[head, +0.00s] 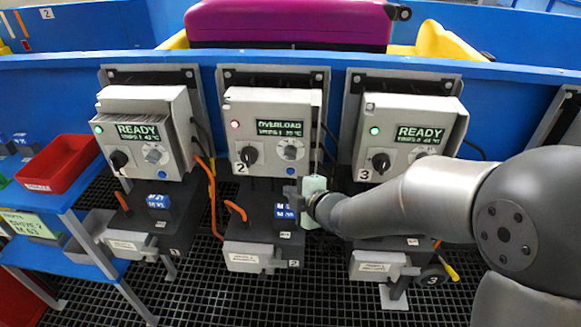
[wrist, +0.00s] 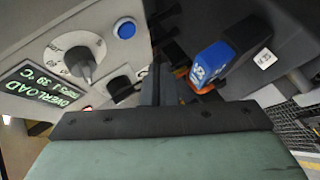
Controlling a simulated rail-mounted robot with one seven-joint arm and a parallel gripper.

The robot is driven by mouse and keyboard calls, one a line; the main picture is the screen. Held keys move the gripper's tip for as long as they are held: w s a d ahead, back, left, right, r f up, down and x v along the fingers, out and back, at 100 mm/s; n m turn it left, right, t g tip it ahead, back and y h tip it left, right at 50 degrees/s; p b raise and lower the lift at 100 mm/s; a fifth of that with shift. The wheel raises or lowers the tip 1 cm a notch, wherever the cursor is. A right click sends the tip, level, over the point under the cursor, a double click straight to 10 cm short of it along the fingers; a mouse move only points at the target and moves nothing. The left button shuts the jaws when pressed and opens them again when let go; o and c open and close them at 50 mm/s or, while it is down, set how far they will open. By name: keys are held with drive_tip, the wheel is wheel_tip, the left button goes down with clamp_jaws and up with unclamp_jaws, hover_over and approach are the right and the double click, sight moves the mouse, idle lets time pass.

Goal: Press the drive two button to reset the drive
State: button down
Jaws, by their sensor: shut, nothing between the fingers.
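Drive two's control box (head: 308,108) is the middle of three grey units. Its screen (head: 280,127) reads OVERLOAD, with a red light (head: 236,125) beside it. The same screen shows at an angle in the wrist view (wrist: 38,88), with a grey dial (wrist: 75,62) and a round blue button (wrist: 126,30) beside the dial. I see no contact with the button.
Drives one (head: 146,110) and three (head: 412,115) stand either side, both reading READY with green lights. Orange cables (head: 210,178) hang between units. A blue block marked with white text (wrist: 215,62) sits on the lower housing. A red bin (head: 62,163) is at left.

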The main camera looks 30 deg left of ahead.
sight(283, 174)
drive_tip(key=shift+w+a, duration=0.45)
drive_tip(key=shift+w, duration=0.45)
drive_tip(key=shift+w+a, duration=0.45)
drive_tip(key=shift+w, duration=0.4)
idle(0.8)
drive_tip(key=shift+w+a, duration=0.25)
drive_tip(key=shift+w, duration=0.05)
drive_tip(key=shift+w+a, duration=0.15)
drive_tip(key=shift+w, duration=0.25)
idle(0.6)
idle(0.3)
drive_tip(key=shift+s+d+b, duration=0.35)
drive_tip(key=shift+s+d, duration=0.05)
drive_tip(key=shift+s, duration=0.3)
drive_tip(key=shift+s, duration=0.1)
